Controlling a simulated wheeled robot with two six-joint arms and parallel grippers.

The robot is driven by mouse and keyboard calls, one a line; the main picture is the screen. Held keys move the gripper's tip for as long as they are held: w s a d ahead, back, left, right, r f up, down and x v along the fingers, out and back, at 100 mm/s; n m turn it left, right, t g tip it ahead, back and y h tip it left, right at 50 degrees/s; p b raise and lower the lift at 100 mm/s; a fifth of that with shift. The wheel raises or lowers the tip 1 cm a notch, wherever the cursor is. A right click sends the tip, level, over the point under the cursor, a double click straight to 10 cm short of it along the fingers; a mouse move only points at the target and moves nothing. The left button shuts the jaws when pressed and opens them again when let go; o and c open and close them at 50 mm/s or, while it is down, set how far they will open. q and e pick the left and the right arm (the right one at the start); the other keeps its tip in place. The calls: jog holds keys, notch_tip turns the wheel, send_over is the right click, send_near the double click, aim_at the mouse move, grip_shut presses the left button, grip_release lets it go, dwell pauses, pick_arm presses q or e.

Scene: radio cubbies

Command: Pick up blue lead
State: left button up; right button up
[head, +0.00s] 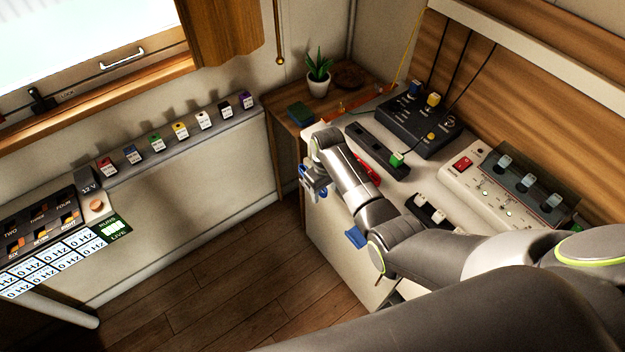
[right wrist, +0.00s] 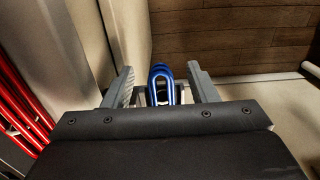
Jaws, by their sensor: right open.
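My right gripper (head: 314,184) is in front of the white counter's left side, over the floor. In the right wrist view its two fingers (right wrist: 162,88) stand apart, one on each side of a glossy blue loop-shaped piece (right wrist: 161,72), which looks like the blue lead's end. I cannot tell whether either finger touches it. In the head view a bit of blue (head: 302,171) shows at the gripper, mostly hidden by it. Another blue piece (head: 356,237) shows lower down at the counter's side, beside my arm. My left gripper is not in view.
The white counter (head: 320,235) stands close beside my right arm. On it are a black box (head: 418,122) with coloured plugs, a black strip (head: 377,150) with a green plug, and a switch panel (head: 505,190). Red strands (right wrist: 15,105) lie left in the wrist view. Wooden floor is clear.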

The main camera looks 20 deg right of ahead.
jog(key=c, duration=1.1)
